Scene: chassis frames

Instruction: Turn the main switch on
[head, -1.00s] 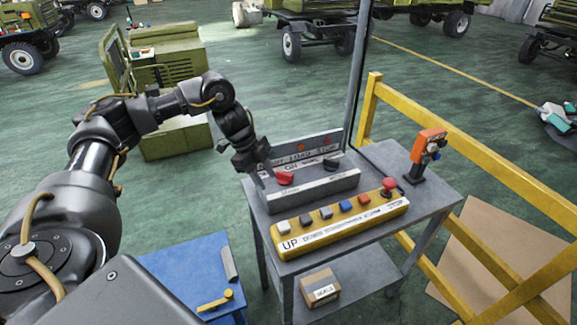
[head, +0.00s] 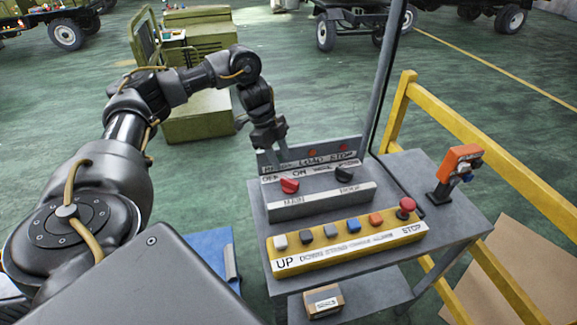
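The main switch is a red knob (head: 289,186) on the left of a grey switch box, above the label MAIN and below the words OFF and ON. I cannot tell its exact setting. My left gripper (head: 272,152) is above and behind the red knob, pointing down near the left end of the box's labelled back plate. Its fingers look apart, with nothing between them, and it appears clear of the knob. My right gripper is out of view.
A black knob (head: 343,174) sits right of the red one. In front is a yellow button box (head: 350,250) with a red stop button (head: 406,205). An orange device (head: 460,163) stands at the table's right. A grey post (head: 388,80) and yellow railing (head: 490,125) stand close by.

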